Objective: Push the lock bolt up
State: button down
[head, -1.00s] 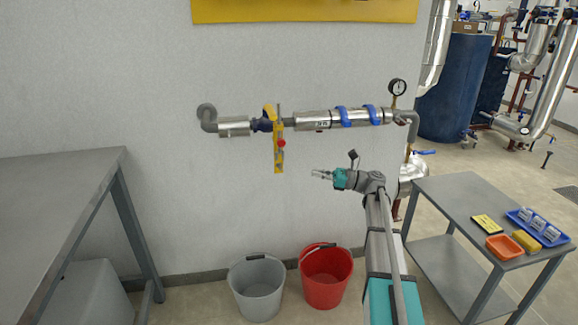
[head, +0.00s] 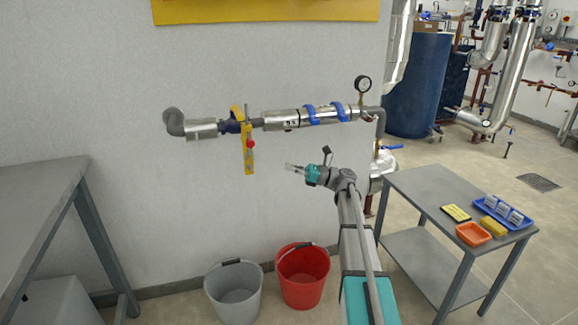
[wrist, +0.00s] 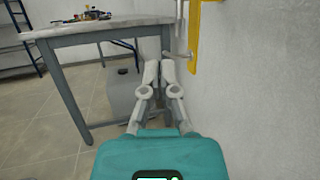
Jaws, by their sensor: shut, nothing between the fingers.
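A yellow lock plate (head: 249,150) with a red knob (head: 250,144) hangs down from the valve on the wall pipe in the head view. In the wrist view, part of the yellow lock (wrist: 194,35) shows at the upper right, with a short metal rod (wrist: 179,55) low beside it. I cannot tell for certain which part is the bolt. My gripper (head: 288,167) is shut and empty, to the right of the lock plate and a little below the red knob in the head view. In the wrist view its fingers (wrist: 160,66) point forward, apart from the lock.
The insulated pipe (head: 290,118) with blue clamps and a gauge (head: 362,84) runs along the wall. A grey bucket (head: 234,290) and a red bucket (head: 303,275) stand below. A grey table (head: 40,185) is left; a small table (head: 430,190) with trays is right.

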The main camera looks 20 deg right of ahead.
aim_at(253, 146)
jog(key=w+a+r+p, duration=0.3)
jog(key=a+r+p, duration=0.2)
jog(key=a, duration=0.4)
jog(key=shift+a+r+p, duration=0.2)
jog(key=shift+r+p, duration=0.15)
jog(key=shift+r, duration=0.15)
jog(key=shift+r, duration=0.1)
jog(key=shift+a+r+p, duration=0.1)
jog(key=shift+r+p, duration=0.45)
jog(key=shift+p, duration=0.1)
jog(key=shift+w+r+p, duration=0.2)
jog(key=shift+p, duration=0.15)
jog(key=shift+f, duration=0.1)
